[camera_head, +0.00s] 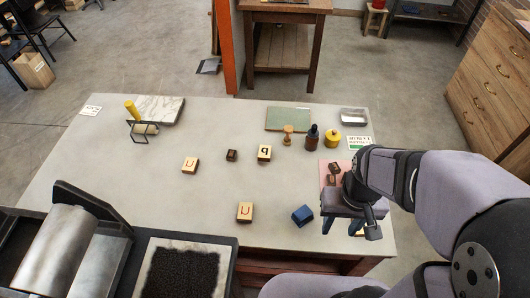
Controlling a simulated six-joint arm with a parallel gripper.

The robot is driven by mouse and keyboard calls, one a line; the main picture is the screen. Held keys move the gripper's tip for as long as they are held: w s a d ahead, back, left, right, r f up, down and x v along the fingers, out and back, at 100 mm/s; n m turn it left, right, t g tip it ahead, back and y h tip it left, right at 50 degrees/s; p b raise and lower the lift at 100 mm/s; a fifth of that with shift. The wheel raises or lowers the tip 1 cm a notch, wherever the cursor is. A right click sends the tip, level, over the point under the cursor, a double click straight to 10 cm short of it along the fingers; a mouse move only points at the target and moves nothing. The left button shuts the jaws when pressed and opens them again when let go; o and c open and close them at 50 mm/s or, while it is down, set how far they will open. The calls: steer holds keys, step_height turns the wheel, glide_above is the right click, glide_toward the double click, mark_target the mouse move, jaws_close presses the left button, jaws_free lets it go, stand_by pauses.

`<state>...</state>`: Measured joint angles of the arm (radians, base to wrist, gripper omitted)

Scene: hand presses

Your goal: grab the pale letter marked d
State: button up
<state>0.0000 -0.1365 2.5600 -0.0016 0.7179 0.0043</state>
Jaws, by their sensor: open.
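A pale wooden letter block (264,152) with a black mark stands mid-table; from here the mark looks like a q, and I cannot tell if it is the d. Two other pale blocks carry red U- or n-like marks, one at left (190,165) and one nearer the front (245,212). Another pale block (373,233) is partly hidden beside my gripper; its mark cannot be read. My gripper (342,227) is open, pointing down at the table's right side, right of the blue block and well apart from the black-marked block.
A blue block (302,215) lies left of my gripper. A pink mat (327,168) with dark pieces lies behind it. A small dark block (232,155), a stamp (288,135), a dark bottle (312,137) and a yellow pot (332,138) stand around the middle.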

steer(key=o, duration=0.4)
steer(key=shift+f, duration=0.1)
